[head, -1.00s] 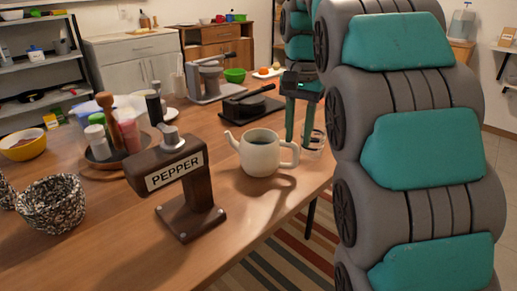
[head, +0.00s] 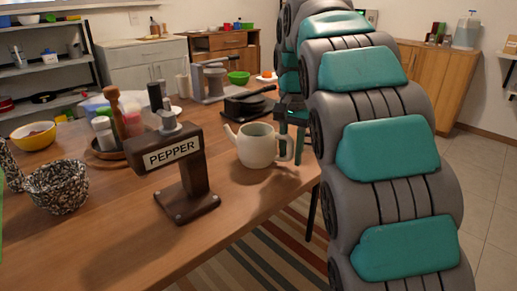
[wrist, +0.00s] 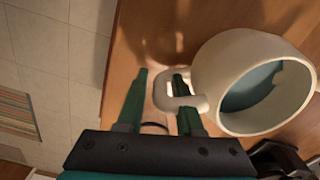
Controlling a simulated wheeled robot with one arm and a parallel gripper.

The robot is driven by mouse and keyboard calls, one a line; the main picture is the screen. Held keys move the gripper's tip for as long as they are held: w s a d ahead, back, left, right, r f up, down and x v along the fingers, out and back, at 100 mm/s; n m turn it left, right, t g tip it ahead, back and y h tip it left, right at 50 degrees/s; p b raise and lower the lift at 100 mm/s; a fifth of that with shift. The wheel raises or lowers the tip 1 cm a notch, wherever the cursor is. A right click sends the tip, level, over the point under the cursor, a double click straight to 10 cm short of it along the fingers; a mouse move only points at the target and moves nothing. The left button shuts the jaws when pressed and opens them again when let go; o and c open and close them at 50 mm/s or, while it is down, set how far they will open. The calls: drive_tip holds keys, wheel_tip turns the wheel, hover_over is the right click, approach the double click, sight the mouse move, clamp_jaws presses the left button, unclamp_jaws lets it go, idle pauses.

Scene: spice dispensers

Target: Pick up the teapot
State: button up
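The teapot (head: 257,150) is a cream pot without a lid, upright on the wooden table near its right edge. Its spout points left and its handle points right. My gripper (head: 295,142) is at the handle side, fingers pointing down. In the wrist view my gripper (wrist: 160,73) is open. The handle overlaps the right finger, and the left finger stands apart from it. I cannot tell whether the right finger passes through the handle loop.
The pepper dispenser (head: 180,170) stands left of the teapot. A black press-like device (head: 247,105) is behind it. A speckled bowl (head: 60,187) and a tray of spice bottles (head: 105,152) are further left. The table's front middle is clear.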

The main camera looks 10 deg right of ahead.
clamp_jaws()
idle(1.2)
